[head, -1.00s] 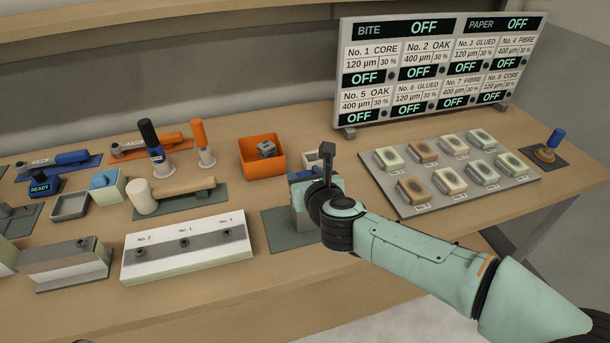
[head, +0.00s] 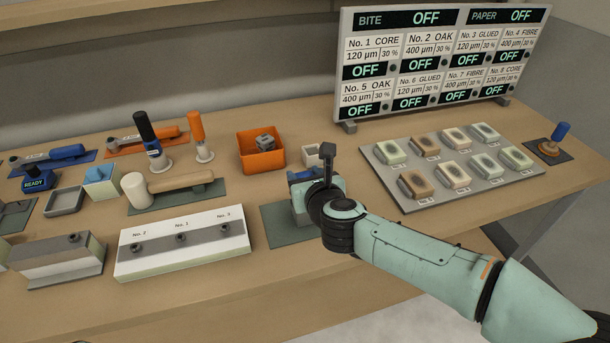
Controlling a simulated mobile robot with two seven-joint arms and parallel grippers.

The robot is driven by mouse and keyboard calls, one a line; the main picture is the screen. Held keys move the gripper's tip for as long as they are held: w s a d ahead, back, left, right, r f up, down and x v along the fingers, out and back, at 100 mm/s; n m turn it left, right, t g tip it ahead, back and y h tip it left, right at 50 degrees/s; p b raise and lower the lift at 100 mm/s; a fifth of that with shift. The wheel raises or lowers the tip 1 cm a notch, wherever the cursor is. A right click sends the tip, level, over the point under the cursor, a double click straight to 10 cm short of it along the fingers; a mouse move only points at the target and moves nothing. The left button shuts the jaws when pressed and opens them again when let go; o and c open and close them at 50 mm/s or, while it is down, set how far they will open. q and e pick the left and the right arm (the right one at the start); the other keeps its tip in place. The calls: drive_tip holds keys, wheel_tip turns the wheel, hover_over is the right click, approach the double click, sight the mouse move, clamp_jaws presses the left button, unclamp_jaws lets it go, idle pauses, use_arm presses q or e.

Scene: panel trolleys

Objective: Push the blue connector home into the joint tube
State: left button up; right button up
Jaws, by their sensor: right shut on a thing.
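My right arm comes in from the right, and its wrist is over the dark green mat (head: 280,232) near the middle of the bench. My right gripper (head: 312,196) is shut, with its fingers mostly hidden behind the wrist. A blue part (head: 302,175), which looks like the blue connector, shows just behind and left of the wrist. A grey block (head: 299,205) stands on the mat beside the gripper, partly covered. I cannot make out the joint tube or how deep the connector sits. My left gripper is out of view.
A white block (head: 182,252) with several knobs stands to the left. An orange bin (head: 262,152), a pale hollow block (head: 313,152) and a mallet (head: 172,187) lie behind. A tray of pads (head: 404,206) is at the right, below the display board (head: 436,65).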

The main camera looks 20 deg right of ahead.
drive_tip(key=shift+f, duration=0.35)
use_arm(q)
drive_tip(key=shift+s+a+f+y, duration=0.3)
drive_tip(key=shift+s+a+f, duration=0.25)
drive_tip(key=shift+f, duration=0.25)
use_arm(e)
drive_tip(key=o, duration=1.1)
use_arm(q)
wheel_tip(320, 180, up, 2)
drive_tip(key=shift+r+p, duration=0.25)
drive_tip(key=shift+p, duration=0.7)
use_arm(e)
drive_tip(key=v, duration=0.8)
drive_tip(key=shift+r, duration=0.2)
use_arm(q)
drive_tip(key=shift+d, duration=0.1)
